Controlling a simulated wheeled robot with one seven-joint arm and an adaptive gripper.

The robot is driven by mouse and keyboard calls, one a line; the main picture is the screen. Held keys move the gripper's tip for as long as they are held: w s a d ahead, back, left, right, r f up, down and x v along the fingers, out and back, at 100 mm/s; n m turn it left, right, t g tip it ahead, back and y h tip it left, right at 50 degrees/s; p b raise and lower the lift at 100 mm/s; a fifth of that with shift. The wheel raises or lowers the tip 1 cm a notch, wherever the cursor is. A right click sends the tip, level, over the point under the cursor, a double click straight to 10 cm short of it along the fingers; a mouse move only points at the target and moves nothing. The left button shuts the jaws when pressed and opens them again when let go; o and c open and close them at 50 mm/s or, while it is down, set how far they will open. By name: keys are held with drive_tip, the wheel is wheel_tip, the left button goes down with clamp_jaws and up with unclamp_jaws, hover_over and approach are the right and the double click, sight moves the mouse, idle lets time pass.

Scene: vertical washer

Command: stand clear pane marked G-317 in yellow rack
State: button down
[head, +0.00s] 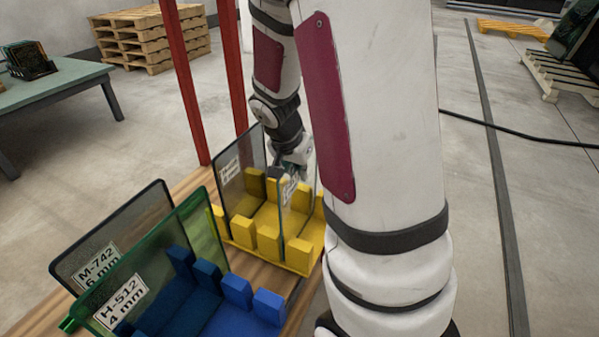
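The yellow rack (270,253) stands on a wooden surface at the middle of the head view. A clear pane (284,222) stands upright in it, seen nearly edge-on; its small label is too blurred to read. My gripper (288,174) is at the top of this pane, with its fingers close to the upper edge. The fingers are small and partly covered, so I cannot tell whether they are shut on the glass. Another labelled, greyish pane (232,182) stands at the rack's left side. My own arm hides the rack's right end.
A blue rack (222,318) stands in front, by a green-edged pane marked H-512 (165,265) and a dark-edged pane marked M-742 (140,222). Red posts (187,85) rise behind. A green table (60,88) and pallets (150,38) stand farther back.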

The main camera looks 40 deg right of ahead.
drive_tip(key=shift+f+b, duration=0.4)
drive_tip(key=shift+b, duration=0.15)
idle(0.4)
drive_tip(key=c, duration=1.7)
unclamp_jaws()
drive_tip(key=v, duration=1.2)
drive_tip(key=shift+s, duration=0.1)
drive_tip(key=shift+r, duration=0.1)
wheel_tip(320, 180, up, 10)
drive_tip(key=p, duration=0.7)
